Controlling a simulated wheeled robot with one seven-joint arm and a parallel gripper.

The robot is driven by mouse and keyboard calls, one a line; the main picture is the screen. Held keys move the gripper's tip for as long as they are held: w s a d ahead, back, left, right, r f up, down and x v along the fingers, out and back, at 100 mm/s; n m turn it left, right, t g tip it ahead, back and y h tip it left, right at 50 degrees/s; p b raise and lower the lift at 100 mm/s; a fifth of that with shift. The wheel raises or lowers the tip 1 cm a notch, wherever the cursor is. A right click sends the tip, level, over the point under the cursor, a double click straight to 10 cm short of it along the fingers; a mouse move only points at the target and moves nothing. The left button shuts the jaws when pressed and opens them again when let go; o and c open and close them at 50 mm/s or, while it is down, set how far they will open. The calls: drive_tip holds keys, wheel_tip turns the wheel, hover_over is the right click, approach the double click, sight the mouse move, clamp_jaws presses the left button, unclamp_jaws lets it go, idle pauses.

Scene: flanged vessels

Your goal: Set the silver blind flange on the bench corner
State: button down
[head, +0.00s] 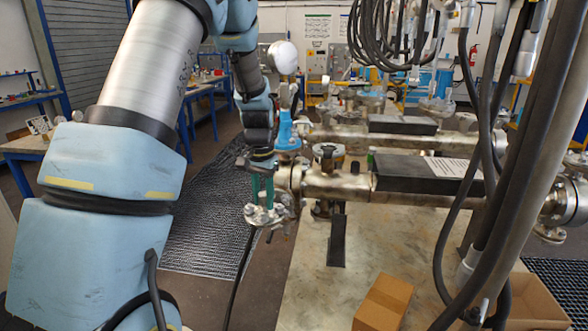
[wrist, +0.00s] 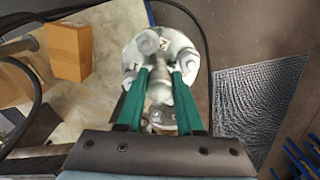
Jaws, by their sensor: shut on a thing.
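The silver blind flange (head: 266,215) hangs under my gripper (head: 262,198) in the head view, at the left edge of the bench (head: 310,265). In the wrist view, the round flange (wrist: 190,55) fills the space ahead of the green fingers. My gripper (wrist: 159,76) is shut on its central metal stem. The flange overlaps the edge between the pale bench top and the dark floor in the wrist view. Its underside is hidden, and I cannot tell its height over the bench.
Flanged pipework (head: 335,184) lies across the bench just right of my gripper. A closed cardboard box (head: 385,300) stands at the front, with an open box (head: 530,305) to its right. Black hoses (head: 480,130) hang at the right.

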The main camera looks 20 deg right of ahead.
drive_tip(key=s+a+f+n, duration=0.2)
drive_tip(key=a+f+n, duration=0.2)
drive_tip(key=a+f, duration=0.4)
drive_tip(key=s+a+f+n, duration=0.3)
drive_tip(key=a+f, duration=0.5)
drive_tip(key=a, duration=0.6)
drive_tip(key=shift+s+n, duration=0.2)
drive_tip(key=shift+n, duration=0.7)
drive_tip(key=shift+f, duration=0.1)
